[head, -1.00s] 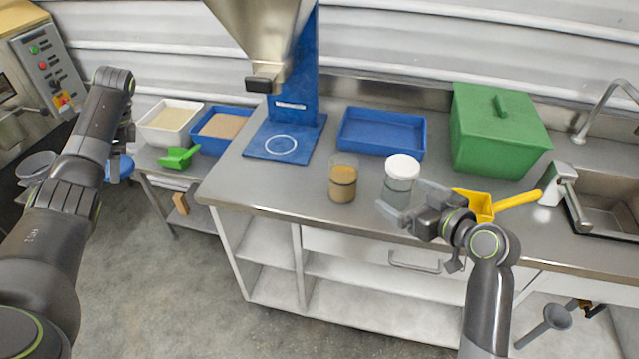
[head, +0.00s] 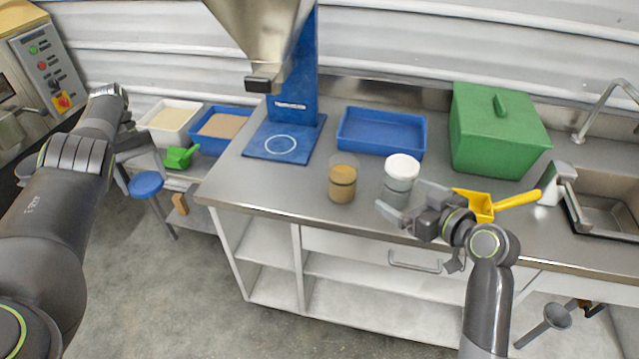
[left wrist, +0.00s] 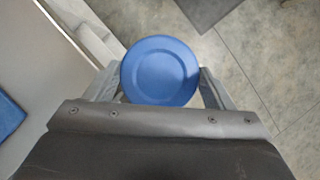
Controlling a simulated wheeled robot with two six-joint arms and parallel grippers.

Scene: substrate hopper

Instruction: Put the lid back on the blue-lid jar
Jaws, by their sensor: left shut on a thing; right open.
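The blue lid (head: 146,185) hangs over the floor left of the counter. My left gripper (head: 138,165) is shut on it; in the left wrist view the lid (left wrist: 160,70) sits flat between the two fingers. The jar without a lid (head: 342,182), clear with tan-brown contents, stands upright on the counter near its front edge. A second clear jar with a white lid (head: 402,168) stands to its right. My right gripper (head: 408,200) is open at the front of that white-lid jar; whether it touches the jar I cannot tell.
A yellow scoop (head: 480,205) lies right of my right gripper. A blue tray (head: 382,151), a green bin (head: 497,130) and the hopper's blue stand (head: 262,143) are farther back. A low side table holds a white tub (head: 169,138), another blue tub (head: 205,145) and a green scoop (head: 180,157).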

